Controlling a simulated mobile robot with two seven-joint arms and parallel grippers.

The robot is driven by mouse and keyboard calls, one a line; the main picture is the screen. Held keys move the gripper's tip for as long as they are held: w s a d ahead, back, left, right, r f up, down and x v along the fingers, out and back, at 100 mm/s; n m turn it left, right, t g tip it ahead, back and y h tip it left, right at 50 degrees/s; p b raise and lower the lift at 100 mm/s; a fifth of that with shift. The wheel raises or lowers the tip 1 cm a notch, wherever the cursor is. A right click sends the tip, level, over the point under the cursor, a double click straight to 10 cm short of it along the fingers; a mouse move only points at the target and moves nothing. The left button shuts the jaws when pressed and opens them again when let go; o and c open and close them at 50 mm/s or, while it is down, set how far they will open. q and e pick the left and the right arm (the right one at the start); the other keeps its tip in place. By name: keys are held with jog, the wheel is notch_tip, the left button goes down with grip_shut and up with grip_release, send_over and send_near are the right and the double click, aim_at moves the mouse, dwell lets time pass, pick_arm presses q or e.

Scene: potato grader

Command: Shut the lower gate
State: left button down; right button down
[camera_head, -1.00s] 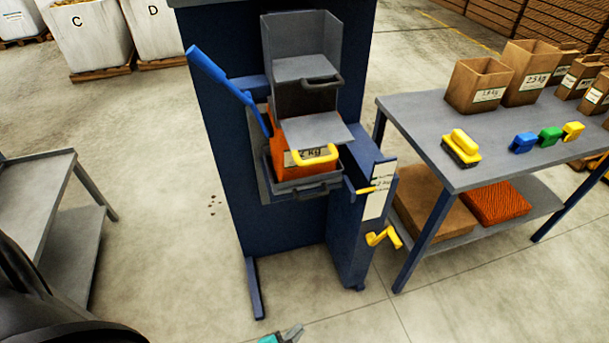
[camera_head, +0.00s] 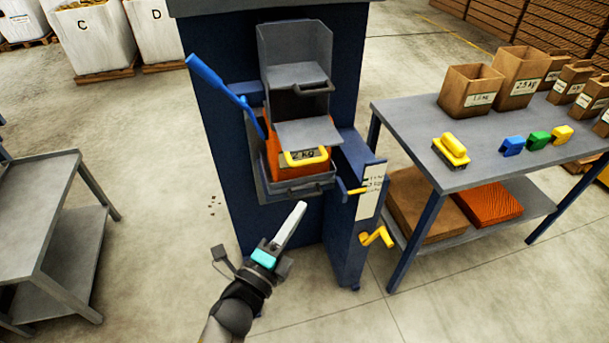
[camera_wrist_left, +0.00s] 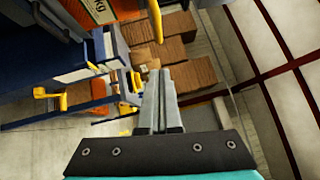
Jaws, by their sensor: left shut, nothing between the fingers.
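The lower gate (camera_head: 308,132) is a grey plate on the front of the blue machine. It juts out beneath the upper grey chute, and a yellow handle (camera_head: 306,157) shows at its front. An orange bag shows behind and below the plate. My left gripper (camera_head: 300,206) is shut and empty, below and in front of the gate, apart from the handle in the head view. In the left wrist view its closed fingers (camera_wrist_left: 160,78) point towards a yellow bar (camera_wrist_left: 155,20). I cannot tell the gap between them. My right gripper is not in view.
The upper gate has a dark handle (camera_head: 311,90). A blue lever (camera_head: 215,82) rises at left, and a yellow crank (camera_head: 377,237) sticks out at lower right. A grey table (camera_head: 410,125) with brushes and paper bags stands right; a grey bench (camera_head: 40,190) stands left.

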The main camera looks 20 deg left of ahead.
aim_at(287, 144)
pick_arm(q)
jog(key=w+a+r, duration=0.1)
jog(key=w, duration=0.8)
jog(key=shift+r+p, duration=0.25)
jog(key=shift+p, duration=0.05)
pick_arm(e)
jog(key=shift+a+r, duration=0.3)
pick_arm(q)
jog(key=shift+w+a, duration=0.1)
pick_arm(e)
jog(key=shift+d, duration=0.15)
